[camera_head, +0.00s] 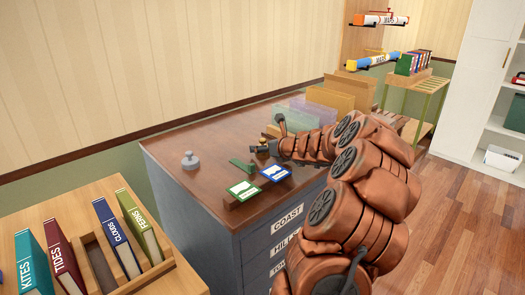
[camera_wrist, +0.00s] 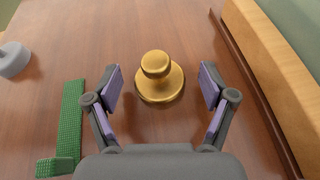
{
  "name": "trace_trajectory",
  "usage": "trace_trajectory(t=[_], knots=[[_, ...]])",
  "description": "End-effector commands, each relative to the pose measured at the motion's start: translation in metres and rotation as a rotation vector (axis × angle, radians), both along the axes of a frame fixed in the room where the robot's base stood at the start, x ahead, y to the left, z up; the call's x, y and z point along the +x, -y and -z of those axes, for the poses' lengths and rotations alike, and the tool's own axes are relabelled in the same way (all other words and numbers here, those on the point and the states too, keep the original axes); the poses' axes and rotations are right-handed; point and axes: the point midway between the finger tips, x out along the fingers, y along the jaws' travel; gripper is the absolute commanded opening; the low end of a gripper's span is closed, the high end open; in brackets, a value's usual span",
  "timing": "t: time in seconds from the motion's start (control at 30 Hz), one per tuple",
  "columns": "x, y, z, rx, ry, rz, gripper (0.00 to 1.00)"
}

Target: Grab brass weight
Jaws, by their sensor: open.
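The brass weight (camera_wrist: 159,84), a gold disc with a round knob on top, stands upright on the wooden cabinet top. In the wrist view it sits between and slightly beyond the open fingers of my gripper (camera_wrist: 158,92), with a gap on both sides. In the head view a small gold bit of the brass weight (camera_head: 263,140) shows beside my gripper (camera_head: 270,148), which reaches across the cabinet top from the right. The fingers do not appear to touch the weight.
A grey weight (camera_head: 190,161) stands left on the cabinet top (camera_head: 215,140). A green piece (camera_wrist: 72,120) lies left of my gripper. Green (camera_head: 243,190) and blue (camera_head: 275,172) cards stand at the front edge. A wooden file holder (camera_wrist: 268,75) is close on the right.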

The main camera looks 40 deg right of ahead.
Motion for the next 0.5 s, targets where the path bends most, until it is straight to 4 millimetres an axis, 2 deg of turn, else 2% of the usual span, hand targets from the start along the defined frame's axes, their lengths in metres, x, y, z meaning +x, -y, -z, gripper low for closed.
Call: trace_trajectory(t=[0.1, 0.37, 0.5], knots=[[0.0085, 0.0001, 0.0035, -0.001, -0.001, -0.003, 0.83], [0.0100, 0.0009, 0.0027, -0.002, 0.001, -0.002, 0.83], [0.0099, 0.0009, 0.0028, -0.002, 0.001, -0.002, 0.70]])
